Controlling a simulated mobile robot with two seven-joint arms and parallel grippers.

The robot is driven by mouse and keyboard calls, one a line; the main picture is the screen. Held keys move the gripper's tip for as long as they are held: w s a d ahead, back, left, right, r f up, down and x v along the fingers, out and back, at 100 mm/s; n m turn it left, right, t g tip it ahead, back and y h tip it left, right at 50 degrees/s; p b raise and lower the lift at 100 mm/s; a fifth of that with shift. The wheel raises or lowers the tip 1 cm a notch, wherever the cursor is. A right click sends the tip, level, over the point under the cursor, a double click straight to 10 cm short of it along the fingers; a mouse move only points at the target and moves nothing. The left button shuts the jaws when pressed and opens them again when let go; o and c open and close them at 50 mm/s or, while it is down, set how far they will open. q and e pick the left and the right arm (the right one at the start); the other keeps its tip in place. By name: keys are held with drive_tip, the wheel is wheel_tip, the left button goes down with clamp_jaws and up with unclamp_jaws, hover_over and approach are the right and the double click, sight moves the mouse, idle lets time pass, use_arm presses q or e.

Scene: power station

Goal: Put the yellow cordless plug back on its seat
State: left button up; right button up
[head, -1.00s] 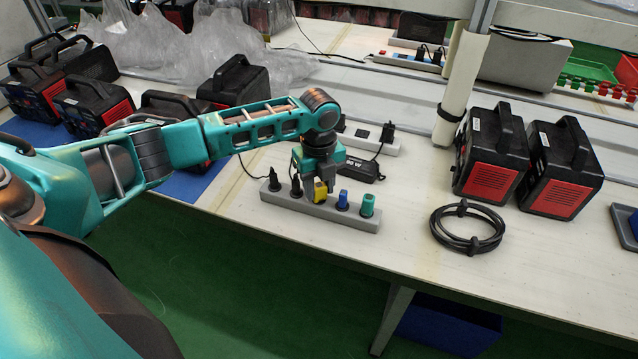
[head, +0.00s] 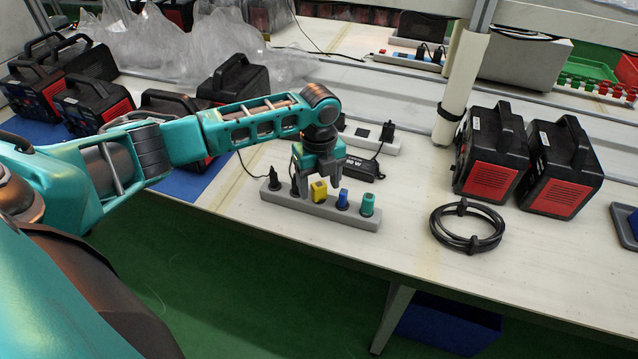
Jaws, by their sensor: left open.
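The yellow plug (head: 318,191) stands on the grey power strip (head: 361,220), between a black plug (head: 296,184) and a blue plug (head: 342,199). It looks roughly upright; whether it is fully seated I cannot tell. My left gripper (head: 316,181) is above and just behind the yellow plug, pointing down with its fingers spread. The fingers look clear of the plug, though the far one is partly hidden. My right gripper is not in view.
A green plug (head: 367,204) and another black plug (head: 274,178) with a cord are on the same strip. A black adapter (head: 361,168) and a second strip (head: 372,143) lie behind. A coiled black cable (head: 466,227) lies to the right. The table's front edge is close.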

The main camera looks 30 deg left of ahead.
use_arm(q)
wheel_tip(320, 180, up, 12)
drive_tip(key=s+d+f+n+t+h, duration=0.2)
drive_tip(key=s+d+f+n, duration=0.6)
drive_tip(key=s+d+f, duration=0.5)
drive_tip(key=s+a+r+n+t+y, duration=0.1)
drive_tip(key=s+a+n, duration=0.1)
drive_tip(key=s+n, duration=0.45)
drive_tip(key=s+a+r+n+t+y, duration=0.1)
drive_tip(key=s+a+r+n, duration=0.1)
drive_tip(key=s+n, duration=0.5)
drive_tip(key=w+d+f+t+h, duration=0.2)
drive_tip(key=w+f+t, duration=0.4)
drive_tip(key=w+f, duration=0.3)
drive_tip(key=shift+d+f+t+p, duration=0.2)
drive_tip(key=shift+d+t+p, duration=0.15)
drive_tip(key=shift+d, duration=0.35)
